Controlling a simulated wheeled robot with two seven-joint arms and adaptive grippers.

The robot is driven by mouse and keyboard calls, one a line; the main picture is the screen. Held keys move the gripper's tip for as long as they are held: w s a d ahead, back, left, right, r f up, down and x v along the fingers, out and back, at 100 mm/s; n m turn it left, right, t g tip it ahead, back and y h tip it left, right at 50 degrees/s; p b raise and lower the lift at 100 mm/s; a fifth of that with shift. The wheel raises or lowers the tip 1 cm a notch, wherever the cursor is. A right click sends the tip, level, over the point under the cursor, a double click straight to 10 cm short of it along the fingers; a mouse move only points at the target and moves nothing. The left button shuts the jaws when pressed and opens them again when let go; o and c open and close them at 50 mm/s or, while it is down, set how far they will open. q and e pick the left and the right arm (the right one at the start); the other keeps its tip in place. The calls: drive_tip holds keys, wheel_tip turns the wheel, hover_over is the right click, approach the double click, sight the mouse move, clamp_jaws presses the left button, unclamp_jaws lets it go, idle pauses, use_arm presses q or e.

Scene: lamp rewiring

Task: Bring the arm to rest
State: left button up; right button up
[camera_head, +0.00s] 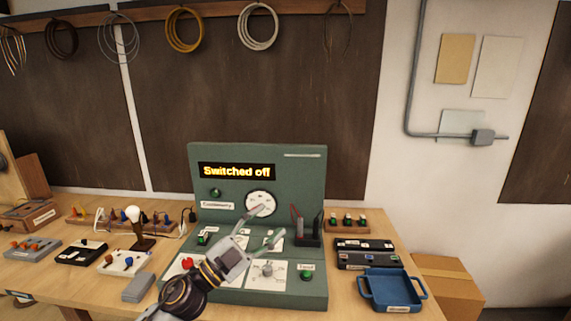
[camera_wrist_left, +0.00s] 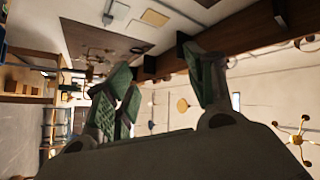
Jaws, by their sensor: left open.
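My left gripper (camera_head: 266,225) reaches in from the bottom of the head view, in front of the green test panel (camera_head: 310,185). Its two fingers are spread and nothing shows between them. In the left wrist view the open fingers (camera_wrist_left: 165,85) frame only the distant room, turned sideways. The panel's display (camera_head: 237,171) reads "Switched off". The gripper and its arm hide part of the panel's sloping base. I cannot tell whether the fingers touch the panel. My right gripper is in neither view.
A lamp with a bulb (camera_head: 133,214) stands left on the wooden bench (camera_head: 85,285), among small parts trays. A blue tray (camera_head: 390,287) and a dark case (camera_head: 352,262) lie to the right. A cardboard box (camera_head: 450,285) stands beyond the bench. Wire coils (camera_head: 184,46) hang above.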

use_arm(q)
drive_tip(key=w+a+f+n+t+y, duration=0.3)
drive_tip(key=a+f+n+t+y, duration=0.2)
drive_tip(key=a+f+n+y, duration=0.55)
drive_tip(key=s+a+f+n+g+y, duration=0.6)
drive_tip(key=a+f+n+y, duration=0.15)
drive_tip(key=f, duration=0.35)
drive_tip(key=s+f+g, duration=0.5)
drive_tip(key=s+f, duration=0.2)
drive_tip(key=s, duration=0.3)
drive_tip(key=s+f+g, duration=0.5)
drive_tip(key=s+f, duration=0.2)
drive_tip(key=s, duration=0.3)
drive_tip(key=s+f+g, duration=0.1)
drive_tip(key=s+f, duration=0.2)
drive_tip(key=f, duration=3.1)
drive_tip(key=s+a+f, duration=0.1)
drive_tip(key=s+f, duration=0.8)
drive_tip(key=s, duration=0.2)
drive_tip(key=s+a+f+g, duration=0.1)
drive_tip(key=s+a+f, duration=0.1)
drive_tip(key=s+f, duration=0.8)
drive_tip(key=shift+s+a, duration=0.25)
drive_tip(key=shift+s, duration=0.35)
drive_tip(key=shift+c, duration=0.2)
